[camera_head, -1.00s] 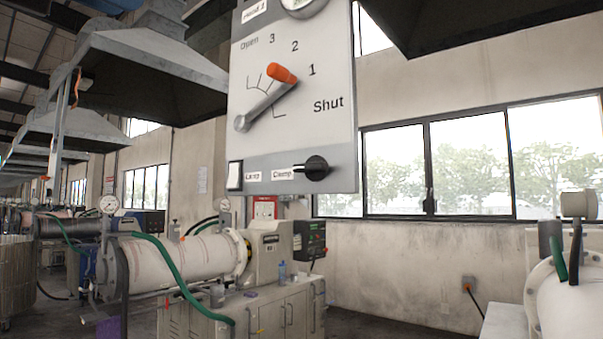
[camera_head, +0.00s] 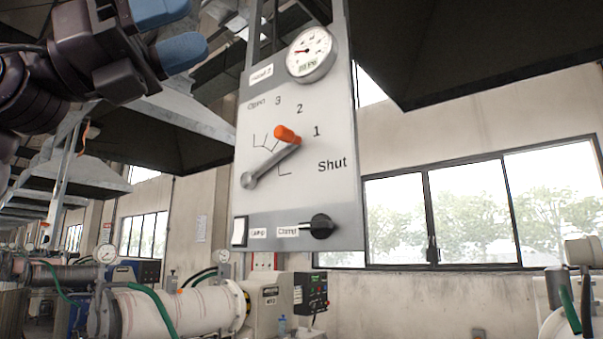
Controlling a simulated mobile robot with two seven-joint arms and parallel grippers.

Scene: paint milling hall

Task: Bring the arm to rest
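My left gripper (camera_head: 182,30) is at the upper left. Its two blue fingertips point right and have a gap between them, with nothing seen in it. The upper finger is partly cut off by the top edge. It is left of the grey control panel (camera_head: 345,205) and apart from it in the picture. The panel's orange-tipped lever (camera_head: 275,162) points up and right, toward the marks 1 and 2. My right gripper is not in view.
The panel hangs in the middle with a gauge (camera_head: 311,54), a white lamp switch (camera_head: 240,231) and a black knob (camera_head: 321,226). A dark hood (camera_head: 450,45) overhangs at the right. A white mill drum (camera_head: 190,308) is below left. Windows line the back wall.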

